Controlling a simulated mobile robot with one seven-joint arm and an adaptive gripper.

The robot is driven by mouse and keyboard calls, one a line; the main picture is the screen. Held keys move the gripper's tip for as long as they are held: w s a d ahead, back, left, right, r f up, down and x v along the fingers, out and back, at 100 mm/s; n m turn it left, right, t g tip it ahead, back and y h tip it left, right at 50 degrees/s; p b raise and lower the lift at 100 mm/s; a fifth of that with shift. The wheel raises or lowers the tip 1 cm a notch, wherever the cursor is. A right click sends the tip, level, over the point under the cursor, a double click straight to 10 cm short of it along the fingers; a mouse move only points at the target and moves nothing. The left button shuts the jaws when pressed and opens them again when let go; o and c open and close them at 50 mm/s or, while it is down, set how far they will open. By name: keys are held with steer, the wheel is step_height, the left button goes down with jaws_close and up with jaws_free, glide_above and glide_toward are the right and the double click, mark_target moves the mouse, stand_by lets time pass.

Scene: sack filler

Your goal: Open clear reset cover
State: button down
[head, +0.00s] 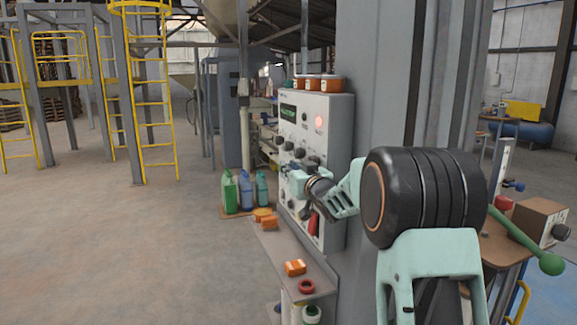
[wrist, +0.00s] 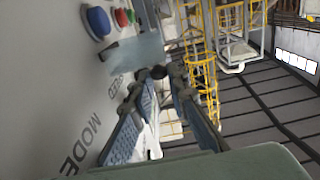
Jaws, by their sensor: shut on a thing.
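The clear reset cover (wrist: 136,50) shows in the wrist view as a pale, see-through bluish plate standing out from the light grey panel face (wrist: 60,75), below blue, red and green buttons. My gripper (wrist: 160,80) has its two fingers on either side of a small dark piece at the cover's outer edge and is shut on it. Just how the tips grip it is partly hidden by the fingers.
A shelf below holds orange items (head: 295,267). Coloured jugs (head: 246,190) stand beyond. The floor to the left is clear.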

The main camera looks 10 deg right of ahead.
steer(key=c, duration=1.9)
jaws_free()
steer(key=s+d, duration=0.2)
steer(key=s, duration=1)
steer(key=shift+d, duration=0.15)
steer(key=shift+w, duration=0.1)
